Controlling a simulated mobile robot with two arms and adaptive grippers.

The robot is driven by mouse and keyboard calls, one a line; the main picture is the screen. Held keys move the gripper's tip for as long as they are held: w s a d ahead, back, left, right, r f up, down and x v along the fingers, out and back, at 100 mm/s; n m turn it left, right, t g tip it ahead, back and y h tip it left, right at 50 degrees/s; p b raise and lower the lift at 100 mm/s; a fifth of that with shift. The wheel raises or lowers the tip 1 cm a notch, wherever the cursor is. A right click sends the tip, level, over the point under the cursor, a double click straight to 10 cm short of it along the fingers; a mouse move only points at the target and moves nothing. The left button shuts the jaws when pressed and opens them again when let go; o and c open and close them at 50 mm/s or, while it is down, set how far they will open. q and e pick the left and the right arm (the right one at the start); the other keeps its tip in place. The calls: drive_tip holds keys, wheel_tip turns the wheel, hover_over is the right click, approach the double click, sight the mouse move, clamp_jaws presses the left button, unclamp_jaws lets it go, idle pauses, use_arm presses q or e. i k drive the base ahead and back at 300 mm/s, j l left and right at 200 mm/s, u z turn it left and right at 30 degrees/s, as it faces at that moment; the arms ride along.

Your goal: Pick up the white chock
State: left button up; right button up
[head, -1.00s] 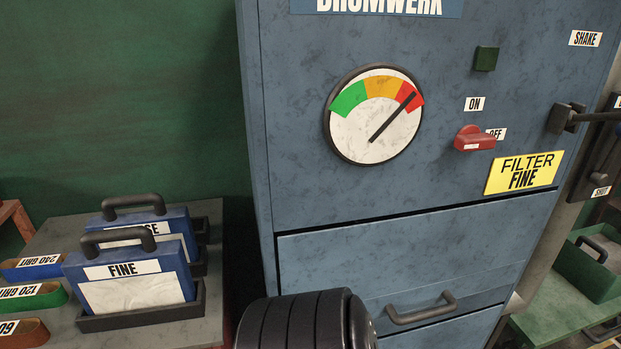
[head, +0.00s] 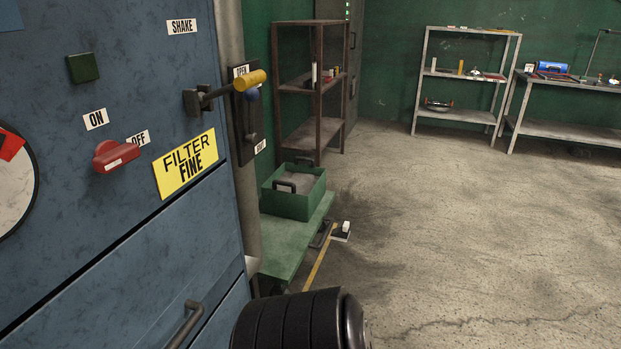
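A small white block (head: 346,227), which looks like the white chock, is in the head view right of the green bench. It sits low, at the floor, on or beside a small pale plate with a dark edge. It is too small to make out its exact shape.
The blue machine cabinet (head: 120,250) fills the left. A green bench (head: 285,245) bears a green box (head: 290,205). A yellow strip (head: 320,257) lies beside the bench. A brown rack (head: 312,90) and a grey shelf (head: 460,85) stand behind. The concrete floor at right is clear.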

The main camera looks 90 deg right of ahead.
sight(343, 232)
drive_tip(key=z, duration=3.05)
drive_tip(key=u, duration=0.5)
drive_tip(key=i+l+u, duration=0.4)
drive_tip(key=l+u, duration=0.15)
drive_tip(key=i+l+u, duration=0.15)
drive_tip(key=l+u, duration=0.15)
drive_tip(key=l, duration=0.1)
